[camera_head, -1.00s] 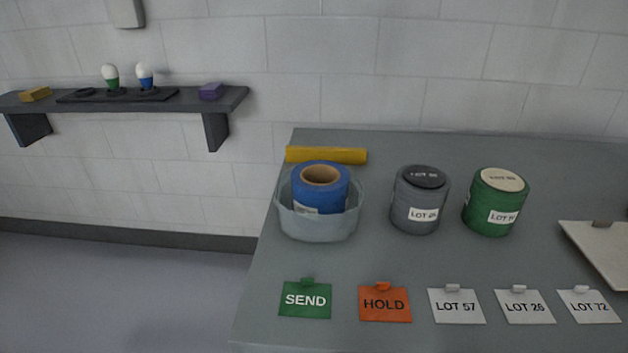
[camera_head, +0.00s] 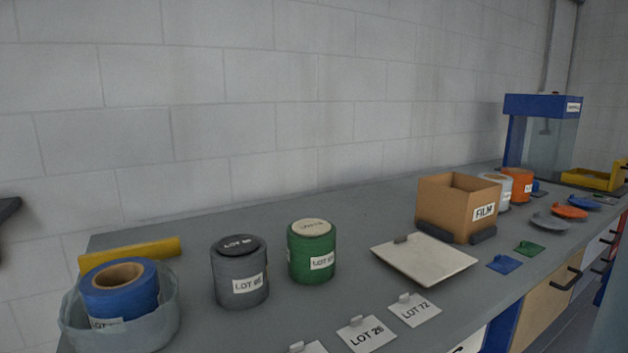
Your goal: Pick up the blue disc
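A flat blue disc (camera_head: 585,202) lies far back on the right part of the bench, behind an orange disc (camera_head: 569,211) and a grey disc (camera_head: 550,221). It is small in view, and each disc seems to have a raised knob or tab. A blue square tag (camera_head: 505,264) and a green tag (camera_head: 530,248) lie nearer, in front of the cardboard box. Neither of my grippers is in view.
The bench (camera_head: 350,230) holds a blue roll (camera_head: 120,298) in a clear bag, a grey roll (camera_head: 240,275), a green roll (camera_head: 312,258), a pale board (camera_head: 424,262) and a FILM box (camera_head: 456,205). White and orange rolls (camera_head: 518,187), a blue-framed stand (camera_head: 542,105) and a yellow tray (camera_head: 595,178) are farther right.

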